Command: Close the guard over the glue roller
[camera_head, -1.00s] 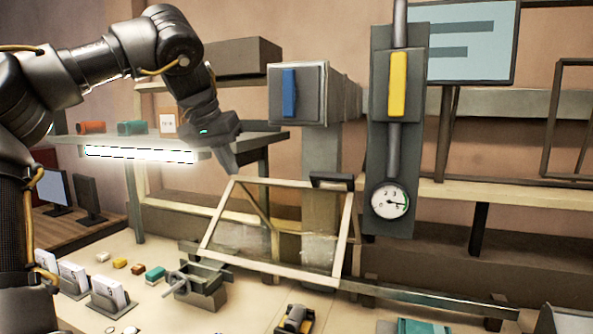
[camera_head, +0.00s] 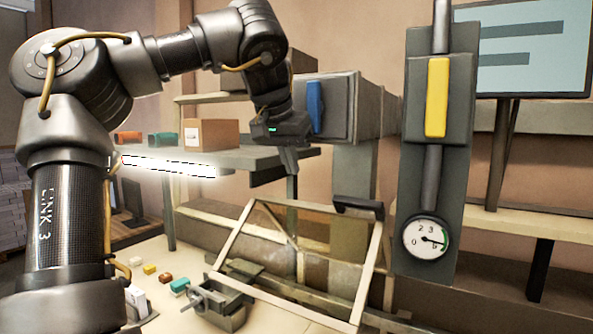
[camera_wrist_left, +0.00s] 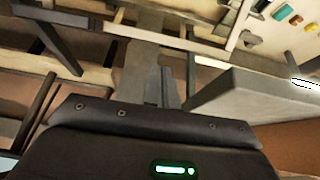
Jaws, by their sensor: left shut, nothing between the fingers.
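The guard (camera_head: 300,212) is a clear panel in a pale beige frame, raised and tilted, with a black handle (camera_head: 358,207) at its top right corner. My left gripper (camera_head: 290,163) is shut and empty, pointing down above the guard's top edge and left of the handle; it looks apart from the frame. Its closed fingers (camera_wrist_left: 163,88) also show in the left wrist view. A grey box with a crank (camera_head: 222,302) sits at the guard's lower left; I cannot tell whether it belongs to the glue roller. No roller shows clearly. My right gripper is out of view.
A blue-handled grey box (camera_head: 335,105) stands just right of my left gripper. A grey panel with a yellow handle (camera_head: 437,97) and a gauge (camera_head: 426,238) hangs farther right. A shelf (camera_head: 262,160) with a lamp (camera_head: 168,168) is at left. Small blocks (camera_head: 165,279) lie on the bench.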

